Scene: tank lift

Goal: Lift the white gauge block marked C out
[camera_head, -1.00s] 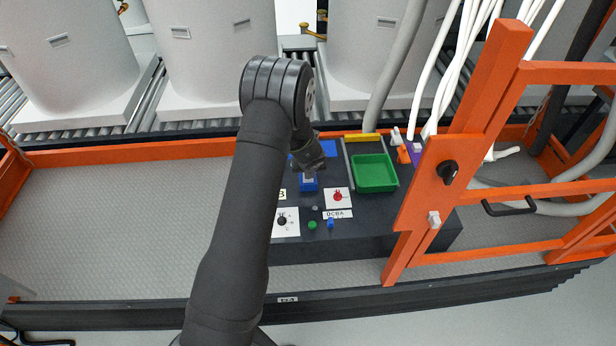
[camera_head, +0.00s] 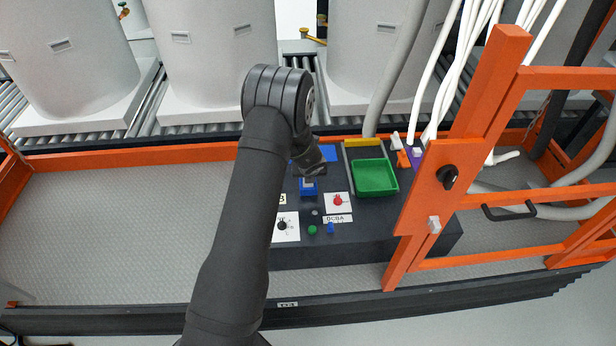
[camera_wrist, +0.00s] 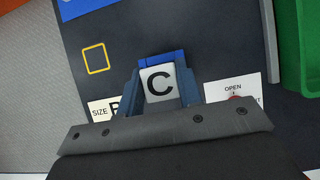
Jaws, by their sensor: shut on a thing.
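The white gauge block marked C (camera_wrist: 159,82) sits between the two fingers of my gripper (camera_wrist: 160,76) in the wrist view, its letter facing the camera. My gripper is shut on it, one finger against each side. A blue edge shows just behind the block, probably part of the small blue holder (camera_head: 308,189) in the head view. My gripper (camera_head: 311,170) is directly above that holder there. The block's lower part is hidden, and I cannot tell whether it is still seated.
A green tray (camera_head: 375,179) stands to the right on the dark panel. A red knob on a white plate (camera_head: 338,201) and a black dial (camera_head: 282,225) are in front. A yellow-outlined square (camera_wrist: 96,59) lies on bare panel. An orange frame (camera_head: 450,180) rises at the right.

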